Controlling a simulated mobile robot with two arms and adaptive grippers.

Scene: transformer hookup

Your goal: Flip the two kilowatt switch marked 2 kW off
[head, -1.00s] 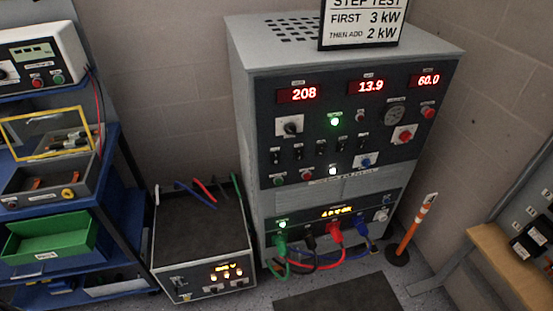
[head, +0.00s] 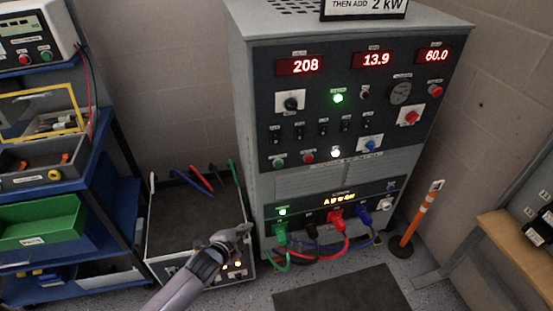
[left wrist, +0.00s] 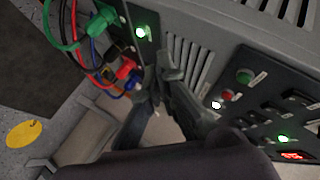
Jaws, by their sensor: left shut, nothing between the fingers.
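The grey load cabinet (head: 255,110) has a dark control panel with a row of small black toggle switches (head: 322,128). Their labels are too small to read, so I cannot tell which is marked 2 kW. Part of the panel's switches (left wrist: 270,106) also shows, turned, at the right of the left wrist view. My left gripper (head: 243,230) is shut and empty, in front of the cabinet's lower left, below the switch row and apart from it. Its fingers show in the left wrist view (left wrist: 165,70). My right gripper is not in view.
Red displays (head: 299,66) read 208, 13.9 and 60.0. Coloured cables (head: 340,240) plug into the cabinet's lower front. An orange-white post (head: 420,220) stands at right.

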